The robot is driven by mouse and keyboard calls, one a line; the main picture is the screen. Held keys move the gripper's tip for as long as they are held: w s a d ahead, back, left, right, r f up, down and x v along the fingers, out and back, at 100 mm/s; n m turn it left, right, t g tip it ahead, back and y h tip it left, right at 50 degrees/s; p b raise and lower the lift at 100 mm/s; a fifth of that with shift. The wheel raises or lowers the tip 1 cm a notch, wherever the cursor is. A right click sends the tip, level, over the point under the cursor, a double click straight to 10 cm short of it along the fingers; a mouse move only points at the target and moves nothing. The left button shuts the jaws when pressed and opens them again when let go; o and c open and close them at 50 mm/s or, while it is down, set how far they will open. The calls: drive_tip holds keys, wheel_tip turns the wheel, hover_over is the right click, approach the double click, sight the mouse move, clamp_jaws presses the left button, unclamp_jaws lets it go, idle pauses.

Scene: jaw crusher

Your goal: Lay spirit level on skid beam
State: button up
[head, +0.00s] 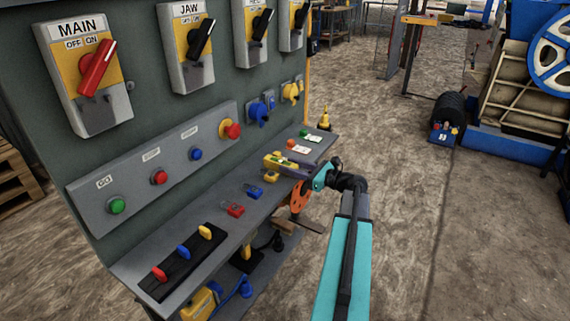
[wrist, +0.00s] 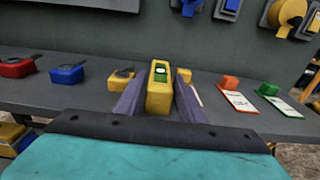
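The spirit level (wrist: 159,98) is a yellow block with a green vial window on top. It sits between the two fingers of my gripper (wrist: 160,92) in the wrist view, with both fingers flush against its sides. In the head view the level (head: 279,161) is at the panel's shelf, pointing out toward my arm, with my gripper (head: 304,176) at its near end. I cannot tell whether it touches the shelf. A blue beam (head: 508,146) runs along the machine's base at the right; it looks like the skid beam.
The shelf (head: 222,228) also holds red, blue and yellow padlocks and tags (wrist: 236,101). The grey panel (head: 150,115) with switches stands close behind it. A black coil (head: 449,109) stands left of the blue beam. The floor between is open.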

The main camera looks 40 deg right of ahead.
drive_tip(key=v, duration=0.7)
drive_tip(key=shift+s, duration=0.1)
idle(0.4)
drive_tip(key=o, duration=0.4)
drive_tip(key=shift+c, duration=0.2)
drive_tip(key=r+m+g+p, duration=0.1)
drive_tip(key=m+p, duration=0.1)
drive_tip(key=m, duration=1)
drive_tip(key=r+m+g+p, duration=0.1)
drive_tip(key=m+p, duration=0.1)
drive_tip(key=m, duration=1)
drive_tip(key=s+r+m+g+p, duration=0.1)
drive_tip(key=r+m+p, duration=0.1)
drive_tip(key=m, duration=1)
drive_tip(key=shift+d+r+h+p, duration=0.1)
drive_tip(key=shift+d+h+p, duration=0.05)
drive_tip(key=shift+h+p, duration=0.2)
drive_tip(key=shift+w, duration=0.1)
